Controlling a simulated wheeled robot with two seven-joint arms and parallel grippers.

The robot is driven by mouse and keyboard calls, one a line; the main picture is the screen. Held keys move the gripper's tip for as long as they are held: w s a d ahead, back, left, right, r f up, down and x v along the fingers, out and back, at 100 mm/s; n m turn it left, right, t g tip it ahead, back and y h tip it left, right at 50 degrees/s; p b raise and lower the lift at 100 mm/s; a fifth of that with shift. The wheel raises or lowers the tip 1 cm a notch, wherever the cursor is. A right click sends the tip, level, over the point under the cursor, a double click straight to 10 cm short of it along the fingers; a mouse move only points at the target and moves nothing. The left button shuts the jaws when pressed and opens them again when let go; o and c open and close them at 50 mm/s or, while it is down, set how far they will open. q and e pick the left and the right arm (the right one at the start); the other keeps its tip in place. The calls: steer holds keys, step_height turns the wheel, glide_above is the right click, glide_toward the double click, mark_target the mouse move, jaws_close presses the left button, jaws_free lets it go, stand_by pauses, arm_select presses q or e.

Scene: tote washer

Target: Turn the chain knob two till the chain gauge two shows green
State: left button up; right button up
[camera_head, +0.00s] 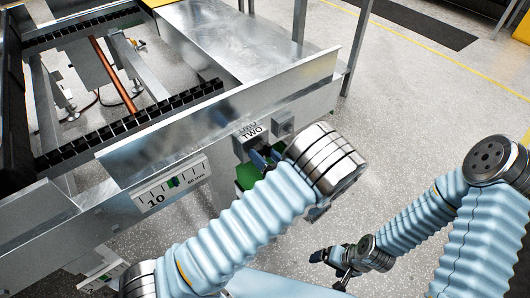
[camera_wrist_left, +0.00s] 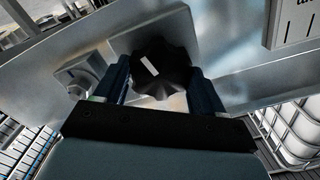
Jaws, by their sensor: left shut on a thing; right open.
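The black knob (camera_wrist_left: 165,68) with a white mark sits on a plate on the machine's side, between the blue fingers of my left gripper (camera_wrist_left: 163,88), which is shut on it. In the head view my left gripper (camera_head: 264,157) is at the machine's side below a label reading TWO (camera_head: 252,132); wrist and fingers hide most of the knob. A white gauge plate (camera_head: 170,187) marked 10, with a green patch on its scale, is left of the knob; its pointer is too small to read surely. My right gripper (camera_head: 341,261) is open and empty, low over the floor.
A metal block with a round fitting (camera_head: 283,125) is right of the label. A second white plate (camera_head: 103,277) shows lower left. The metal frame (camera_head: 220,130) with chain tracks fills the upper left. The speckled floor (camera_head: 420,110) at right is clear.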

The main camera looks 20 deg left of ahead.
arm_select(q)
steer(key=shift+m, duration=0.4)
steer(key=o, duration=1)
steer(key=shift+o, duration=0.2)
